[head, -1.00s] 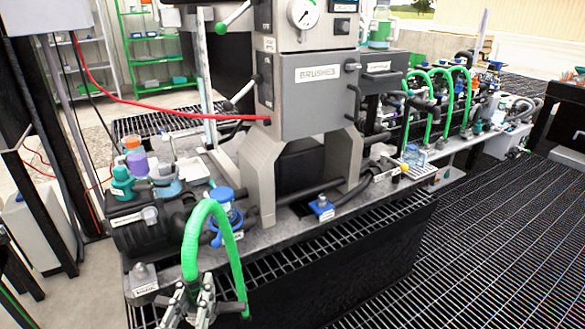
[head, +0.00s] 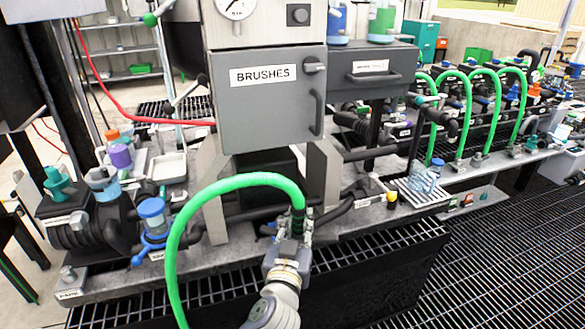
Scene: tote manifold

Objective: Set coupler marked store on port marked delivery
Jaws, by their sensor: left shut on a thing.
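My left gripper (head: 290,245) is shut on a dark coupler (head: 299,222) at the end of a thick green hose (head: 240,181). It holds the coupler over the front of the grey bench, right of centre, below the BRUSHES cabinet. The hose arches up and left from the coupler and runs down past the bottom edge. The coupler's own marking cannot be read. No port marked delivery can be read. My right gripper is not in view.
The grey BRUSHES cabinet (head: 262,100) stands behind the coupler. A blue-capped fitting (head: 153,225) and a black manifold body (head: 82,228) are at left. A PARK label (head: 70,294) sits at the front left corner. A wire tray (head: 420,192) with a bottle is at right.

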